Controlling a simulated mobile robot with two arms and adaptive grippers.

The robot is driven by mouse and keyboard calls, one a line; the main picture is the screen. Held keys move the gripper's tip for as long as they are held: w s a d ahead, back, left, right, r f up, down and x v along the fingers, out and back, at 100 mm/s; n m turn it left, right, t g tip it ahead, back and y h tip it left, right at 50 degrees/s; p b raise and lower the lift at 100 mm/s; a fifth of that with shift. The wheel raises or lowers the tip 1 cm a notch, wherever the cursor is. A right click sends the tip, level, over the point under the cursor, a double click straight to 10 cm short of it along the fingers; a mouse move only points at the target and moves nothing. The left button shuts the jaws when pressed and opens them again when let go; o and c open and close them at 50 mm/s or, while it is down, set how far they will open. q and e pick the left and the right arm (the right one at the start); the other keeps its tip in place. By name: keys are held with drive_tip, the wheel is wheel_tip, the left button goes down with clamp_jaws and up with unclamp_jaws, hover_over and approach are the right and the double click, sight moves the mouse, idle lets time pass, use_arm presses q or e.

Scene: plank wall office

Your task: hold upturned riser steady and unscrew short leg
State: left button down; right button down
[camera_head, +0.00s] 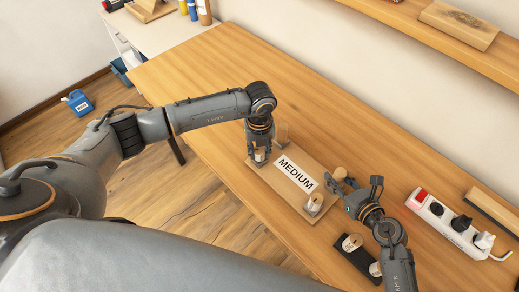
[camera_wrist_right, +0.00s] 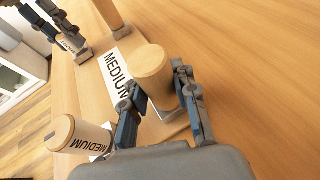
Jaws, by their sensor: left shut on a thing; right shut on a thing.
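The upturned riser (camera_head: 268,178) is a wooden board lying on the table, with a white MEDIUM label (camera_head: 295,174) on top and round legs standing up from its corners. My left gripper (camera_head: 260,153) is shut on the near-left leg. My right gripper (camera_head: 346,183) is shut on the far-right leg (camera_wrist_right: 153,72), whose wooden end shows between its fingers in the right wrist view. The near-right leg (camera_head: 314,204) stands free; its MEDIUM label shows in the right wrist view (camera_wrist_right: 78,135). The far-left leg (camera_head: 282,133) stands behind my left gripper.
A dark tray (camera_head: 363,257) with short round pieces (camera_head: 352,242) lies in front of my right arm. A power strip (camera_head: 447,222) with plugs is at the right, beside a wooden block (camera_head: 494,213). A shelf (camera_head: 440,40) hangs above. The table's back left is clear.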

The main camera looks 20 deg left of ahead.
use_arm(q)
drive_tip(key=n, duration=0.4)
drive_tip(key=shift+n, duration=0.4)
drive_tip(key=shift+s+n, duration=0.1)
drive_tip(key=shift+n, duration=2.2)
drive_tip(key=shift+n, duration=1.1)
drive_tip(key=n, duration=0.3)
drive_tip(key=c, duration=1.1)
unclamp_jaws()
